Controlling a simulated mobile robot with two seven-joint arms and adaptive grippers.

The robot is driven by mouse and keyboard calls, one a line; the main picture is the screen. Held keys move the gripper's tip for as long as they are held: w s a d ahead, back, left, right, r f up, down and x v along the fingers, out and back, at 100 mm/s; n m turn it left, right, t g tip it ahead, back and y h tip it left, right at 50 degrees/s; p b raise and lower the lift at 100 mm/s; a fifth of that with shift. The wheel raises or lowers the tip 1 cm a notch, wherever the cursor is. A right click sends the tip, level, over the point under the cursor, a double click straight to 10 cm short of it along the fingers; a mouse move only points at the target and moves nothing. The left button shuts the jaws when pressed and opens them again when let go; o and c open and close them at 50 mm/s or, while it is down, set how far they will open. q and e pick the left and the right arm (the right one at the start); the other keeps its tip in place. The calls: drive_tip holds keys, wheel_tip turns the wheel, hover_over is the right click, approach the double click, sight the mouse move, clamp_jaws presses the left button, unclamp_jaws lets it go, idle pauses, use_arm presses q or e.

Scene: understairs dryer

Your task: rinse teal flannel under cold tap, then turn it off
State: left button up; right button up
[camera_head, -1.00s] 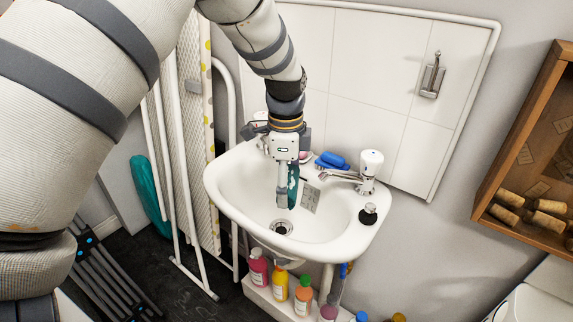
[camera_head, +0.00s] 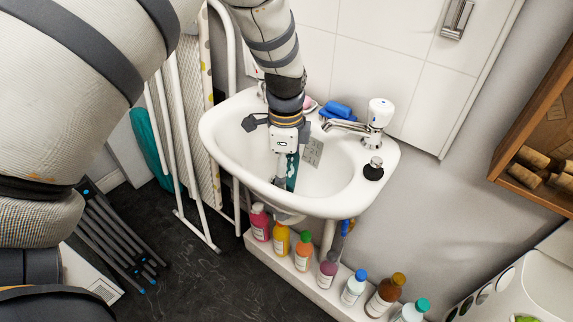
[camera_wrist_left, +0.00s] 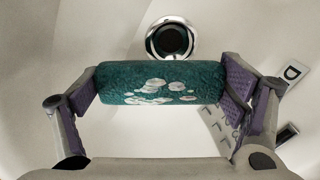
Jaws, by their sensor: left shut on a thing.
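The teal flannel (camera_head: 292,172) is a rolled bundle inside the white basin (camera_head: 225,150). My left gripper (camera_head: 287,184) is shut on it; in the left wrist view the flannel (camera_wrist_left: 150,72) spans both finger pads, with whitish patches on its side. The basin's drain (camera_wrist_left: 172,40) shows just beyond the flannel there. The tap with a blue dot on its white top (camera_head: 380,112) stands at the basin's right rear, its spout (camera_head: 345,127) pointing left, to the right of my gripper. I see no water from the spout. My right gripper is not in view.
A blue item (camera_head: 336,110) lies on the basin's back ledge. A black plug (camera_head: 373,170) sits on its right rim. Several bottles (camera_head: 303,250) line a ledge below. A wooden shelf (camera_head: 535,150) juts in at the right; a folded ironing board (camera_head: 198,110) stands left.

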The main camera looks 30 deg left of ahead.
use_arm(q)
drive_tip(key=o, duration=0.9)
drive_tip(key=shift+c, duration=0.2)
wheel_tip(320, 180, up, 12)
